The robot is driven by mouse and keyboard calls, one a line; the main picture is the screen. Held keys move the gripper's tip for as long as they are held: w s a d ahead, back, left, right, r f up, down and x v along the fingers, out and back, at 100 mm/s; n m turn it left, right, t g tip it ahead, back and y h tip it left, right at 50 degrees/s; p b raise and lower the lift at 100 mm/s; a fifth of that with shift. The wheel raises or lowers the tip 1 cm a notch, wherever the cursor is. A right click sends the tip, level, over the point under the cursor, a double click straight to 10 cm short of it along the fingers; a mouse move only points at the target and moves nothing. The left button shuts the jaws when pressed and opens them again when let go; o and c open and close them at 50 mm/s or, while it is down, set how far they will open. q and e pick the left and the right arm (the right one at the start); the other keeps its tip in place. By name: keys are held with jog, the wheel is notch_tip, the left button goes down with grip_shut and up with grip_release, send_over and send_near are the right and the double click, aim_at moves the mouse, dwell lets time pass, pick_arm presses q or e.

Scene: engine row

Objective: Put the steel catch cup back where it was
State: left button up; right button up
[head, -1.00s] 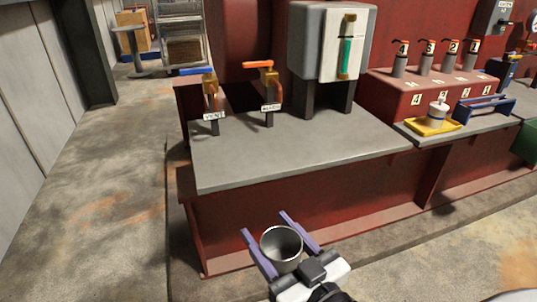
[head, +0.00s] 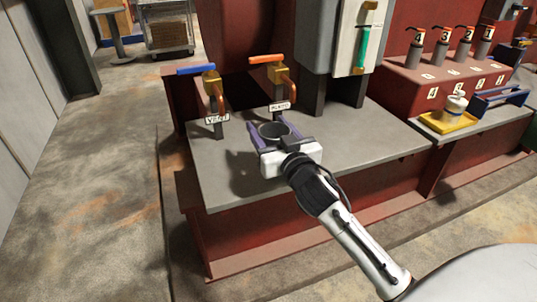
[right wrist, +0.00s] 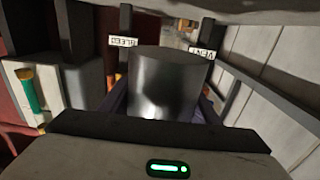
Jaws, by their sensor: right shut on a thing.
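The steel catch cup (head: 274,131) is between the purple fingers of my right gripper (head: 272,127), which is shut on it. The cup is roughly upright, its open top showing in the head view. It is over the left part of the grey bench top, just in front of the orange-handled BLEED valve (head: 277,85). In the right wrist view the cup's shiny side (right wrist: 168,85) fills the middle. I cannot tell whether its base touches the bench. The blue-handled VENT valve (head: 213,98) stands to its left. My left gripper is not in view.
A grey cabinet with a green sight tube (head: 361,48) stands behind on the bench (head: 385,143). To the right are a yellow tray (head: 447,122) with a white pot, a blue rack (head: 492,101) and several numbered dark-handled levers. The bench right of the gripper is clear.

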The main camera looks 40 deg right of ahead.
jog(key=shift+f, duration=1.35)
notch_tip(320, 180, down, 3)
jog(key=shift+f+b, duration=0.1)
jog(key=shift+b, duration=0.6)
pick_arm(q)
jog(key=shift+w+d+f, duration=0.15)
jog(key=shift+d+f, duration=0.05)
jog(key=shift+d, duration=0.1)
pick_arm(e)
jog(key=shift+f, duration=0.1)
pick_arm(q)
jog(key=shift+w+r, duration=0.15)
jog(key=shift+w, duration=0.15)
pick_arm(e)
jog(key=o, duration=1.1)
